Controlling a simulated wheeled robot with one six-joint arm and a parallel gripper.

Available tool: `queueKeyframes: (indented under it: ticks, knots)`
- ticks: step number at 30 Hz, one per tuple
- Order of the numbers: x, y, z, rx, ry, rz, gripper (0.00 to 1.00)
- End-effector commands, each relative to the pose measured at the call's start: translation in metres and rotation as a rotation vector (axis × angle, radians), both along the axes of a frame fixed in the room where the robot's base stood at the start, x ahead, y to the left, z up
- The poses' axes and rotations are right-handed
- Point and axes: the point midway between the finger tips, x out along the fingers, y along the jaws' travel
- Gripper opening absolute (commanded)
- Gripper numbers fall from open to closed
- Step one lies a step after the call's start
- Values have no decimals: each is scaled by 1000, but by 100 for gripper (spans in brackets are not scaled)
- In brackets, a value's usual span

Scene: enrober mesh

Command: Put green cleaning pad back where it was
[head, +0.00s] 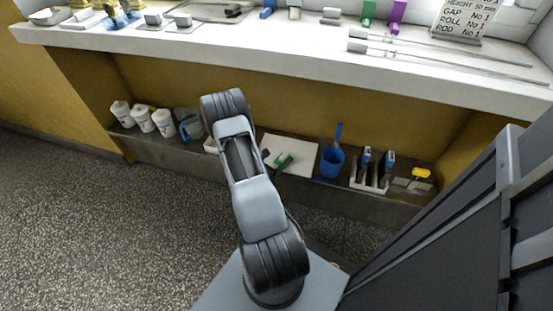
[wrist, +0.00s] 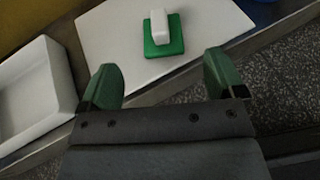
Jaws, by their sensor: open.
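The green cleaning pad (wrist: 158,47) with its white block-shaped handle (wrist: 164,27) lies on a white board (wrist: 110,32), shown in the wrist view. My gripper (wrist: 165,90) is open, with its two green fingers wide apart and nothing between them. The pad is ahead of the fingertips, toward the top of the wrist view, and apart from them. In the head view the white board (head: 300,148) lies on the low shelf. A small green shape there is too unclear to tell pad from fingertip, and my arm covers much of the gripper.
A white tray (wrist: 35,95) stands left of the board. On the low shelf (head: 230,172) are several white cups (head: 143,119), a blue cup (head: 331,162), a holder with blue-topped tools (head: 368,182) and a yellow-handled tool (head: 420,173). The white counter (head: 300,48) overhangs the shelf.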

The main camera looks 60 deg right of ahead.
Motion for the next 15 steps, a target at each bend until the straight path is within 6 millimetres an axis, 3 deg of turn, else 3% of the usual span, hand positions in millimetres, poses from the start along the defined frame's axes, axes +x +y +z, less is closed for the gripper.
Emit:
queueKeyframes:
  ticks: [4, 11, 15]
  knots:
    - [2, 16, 8, 0, 1, 3, 89]
    - [2, 24, 10, 0, -2, -1, 89]
    - [6, 27, 30, -13, -41, -50, 89]
